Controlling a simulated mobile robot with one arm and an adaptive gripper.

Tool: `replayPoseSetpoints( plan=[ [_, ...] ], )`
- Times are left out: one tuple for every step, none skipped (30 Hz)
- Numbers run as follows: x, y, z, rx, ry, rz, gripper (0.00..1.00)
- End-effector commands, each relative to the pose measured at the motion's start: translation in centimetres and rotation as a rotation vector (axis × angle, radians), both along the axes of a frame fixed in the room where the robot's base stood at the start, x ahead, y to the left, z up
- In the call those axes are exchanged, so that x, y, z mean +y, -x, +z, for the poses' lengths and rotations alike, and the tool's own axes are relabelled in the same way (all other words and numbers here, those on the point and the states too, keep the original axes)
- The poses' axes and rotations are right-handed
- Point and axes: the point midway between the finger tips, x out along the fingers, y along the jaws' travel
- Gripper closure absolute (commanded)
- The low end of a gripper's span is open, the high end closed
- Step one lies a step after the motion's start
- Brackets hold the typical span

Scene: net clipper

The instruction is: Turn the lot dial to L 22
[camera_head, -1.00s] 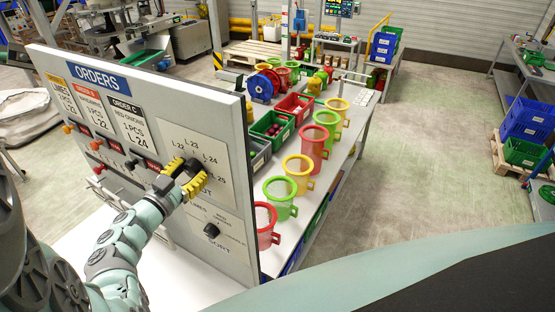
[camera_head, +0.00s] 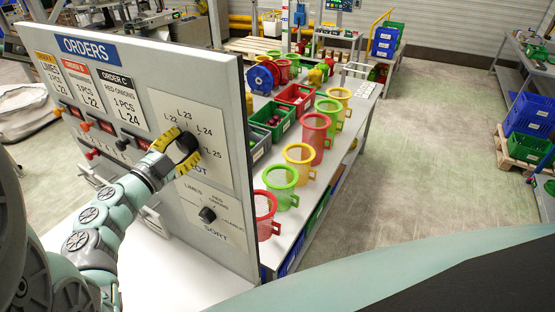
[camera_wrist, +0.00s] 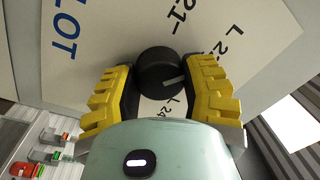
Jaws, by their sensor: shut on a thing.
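The lot dial (camera_head: 186,149) is a dark round knob on the white LOT plate (camera_head: 224,175) of the upright orders board. My gripper (camera_head: 178,152) has its yellow fingers on either side of the knob, shut on it. In the wrist view the dial (camera_wrist: 160,72) sits between the fingertips, with a pale pointer mark on its face aimed right, toward the right finger. Around it in the wrist view are an "L 2…" label at upper right and another below the knob; the right finger hides part of the scale. In the head view the L 22 label (camera_head: 171,119) is above the fingers.
A smaller black sort knob (camera_head: 208,215) is below the dial on the same board. Order cards (camera_head: 122,103) and small coloured levers (camera_head: 85,127) are to the left. A table with coloured net tubes (camera_head: 300,155) and crates stands behind the board.

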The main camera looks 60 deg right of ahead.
Motion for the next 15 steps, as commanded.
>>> replayPoseSetpoints(
  plan=[
    [-0.05,-0.04,-0.44,-0.005,-0.010,0.003,0.91],
    [-0.05,-0.03,-0.42,-0.007,-0.010,0.003,0.91],
    [-0.05,-0.04,-0.41,-0.008,-0.011,0.004,0.91],
    [-0.05,-0.05,-0.41,-0.009,-0.011,0.004,0.91],
    [-0.05,-0.05,-0.41,-0.010,-0.011,0.004,0.91],
    [-0.05,-0.05,-0.40,-0.010,-0.011,0.004,0.91],
    [-0.05,-0.05,-0.40,-0.010,-0.012,0.004,0.91],
    [-0.04,-0.06,-0.39,-0.010,-0.012,0.004,0.91],
    [-0.04,-0.06,-0.40,-0.010,-0.012,0.005,0.91],
    [-0.04,-0.07,-0.40,-0.010,-0.012,0.005,0.91],
    [-0.04,-0.07,-0.40,-0.010,-0.012,0.005,0.91],
    [-0.02,-0.08,-0.41,-0.010,-0.012,0.005,0.91],
    [-0.02,-0.08,-0.41,-0.010,-0.012,0.005,0.91],
    [-0.02,-0.08,-0.41,-0.010,-0.012,0.005,0.51],
    [-0.03,-0.06,-0.40,-0.009,-0.011,0.004,0.47]
  ],
)
